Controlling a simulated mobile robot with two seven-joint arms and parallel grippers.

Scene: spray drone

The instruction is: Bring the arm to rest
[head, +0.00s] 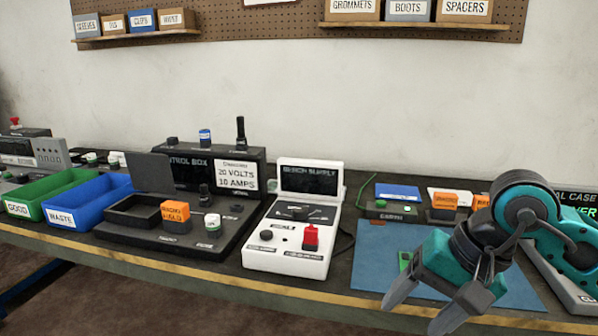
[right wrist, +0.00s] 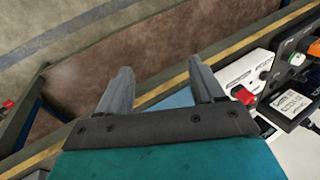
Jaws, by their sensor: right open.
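My right gripper (head: 424,312) hangs over the front edge of the workbench at the right of the head view, above the blue mat (head: 480,275). Its two grey fingers are apart with nothing between them. In the right wrist view the open fingers (right wrist: 160,85) point past the bench's yellow edge strip, with the brown floor beyond. The teal and black wrist of my right arm hides part of the bench behind it. My left gripper is not in view.
A white bench supply (head: 290,255) with a red switch stands left of my right gripper. Further left are a black control box (head: 190,165), a blue waste bin (head: 85,215) and a green bin (head: 35,200). Small orange-topped items (head: 446,200) stand behind the mat.

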